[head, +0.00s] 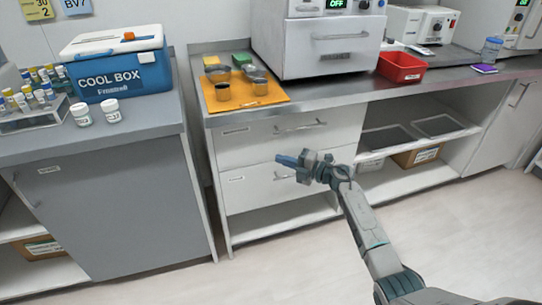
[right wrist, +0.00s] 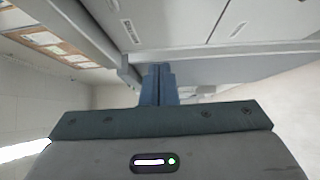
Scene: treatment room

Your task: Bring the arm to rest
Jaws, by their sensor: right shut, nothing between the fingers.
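My right gripper (head: 288,160) is held out in front of the white drawers (head: 290,135), below the countertop. Its blue fingers are together with nothing between them. In the right wrist view the closed fingers (right wrist: 158,84) point toward the cabinet underside and fronts. The right arm reaches up from the lower right of the head view. My left gripper is not in the head view.
An orange tray (head: 275,99) with metal cups lies on the steel counter (head: 340,92), beside a white oven (head: 318,50) and a red bin (head: 402,67). A blue cool box (head: 118,72) stands on the grey cabinet at left. The floor (head: 470,230) is clear.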

